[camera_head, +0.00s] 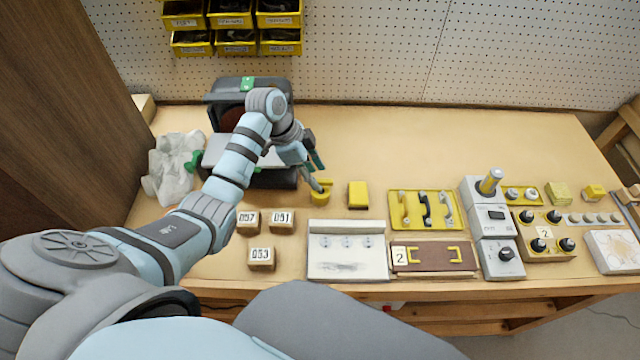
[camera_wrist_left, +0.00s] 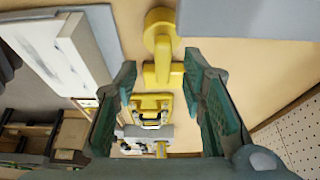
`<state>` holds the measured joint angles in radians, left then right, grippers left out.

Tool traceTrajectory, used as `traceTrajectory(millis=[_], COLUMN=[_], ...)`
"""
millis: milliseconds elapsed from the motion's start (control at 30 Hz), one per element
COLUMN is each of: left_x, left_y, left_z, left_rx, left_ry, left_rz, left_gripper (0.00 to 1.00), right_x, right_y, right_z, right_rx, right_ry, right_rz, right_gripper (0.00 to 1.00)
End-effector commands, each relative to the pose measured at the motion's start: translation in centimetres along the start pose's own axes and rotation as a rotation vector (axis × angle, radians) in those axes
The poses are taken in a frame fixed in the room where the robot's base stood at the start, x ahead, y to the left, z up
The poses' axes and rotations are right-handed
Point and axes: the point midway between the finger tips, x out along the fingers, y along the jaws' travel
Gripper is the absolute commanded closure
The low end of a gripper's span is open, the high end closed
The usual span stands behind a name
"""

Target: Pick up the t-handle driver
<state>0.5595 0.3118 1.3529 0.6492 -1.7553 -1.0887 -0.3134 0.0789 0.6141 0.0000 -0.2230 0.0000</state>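A small yellow piece (camera_head: 322,192) stands on the bench beside my left fingertips. In the left wrist view it appears as a round yellow part (camera_wrist_left: 159,22) with a narrower yellow part below it. I cannot tell for certain whether this is the t-handle driver or its holder; no separate shaft shows clearly. My left gripper (camera_head: 316,174) is open, low over the bench and pointing down to the right. In the left wrist view its teal fingers are spread, with the yellow part seen ahead between and beyond the tips. Nothing is held. My right gripper is not in view.
A yellow block (camera_head: 358,195) is just right of the gripper, then a yellow handle panel (camera_head: 424,228). A white board (camera_head: 347,265) and numbered blocks (camera_head: 261,257) lie in front. A dark open box (camera_head: 222,97) stands behind my arm. The rear bench right of centre is clear.

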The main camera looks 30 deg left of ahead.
Motion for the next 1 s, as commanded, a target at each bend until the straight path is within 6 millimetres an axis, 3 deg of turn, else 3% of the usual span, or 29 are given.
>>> traceTrajectory(millis=[133, 233, 433, 667, 1000], left_x=[3.1, 4.3, 4.4, 4.3, 4.3], left_y=[0.3, 0.3, 0.3, 0.3, 0.3], left_z=[0.0, 0.0, 0.0, 0.0, -0.1], left_rx=[0.001, 0.003, 0.004, 0.004, 0.004], left_ry=[0.002, 0.001, 0.0, 0.0, 0.0], left_rz=[0.004, 0.002, 0.001, 0.001, 0.002], left_gripper=[0.62, 0.62, 0.62, 0.99, 1.0], right_x=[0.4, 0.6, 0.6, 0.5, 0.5], right_y=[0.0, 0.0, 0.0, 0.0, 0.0], right_z=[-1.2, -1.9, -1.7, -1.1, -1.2], right_rx=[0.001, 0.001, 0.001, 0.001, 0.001], right_ry=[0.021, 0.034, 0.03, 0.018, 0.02], right_rz=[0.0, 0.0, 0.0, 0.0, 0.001], right_gripper=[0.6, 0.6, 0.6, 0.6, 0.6])
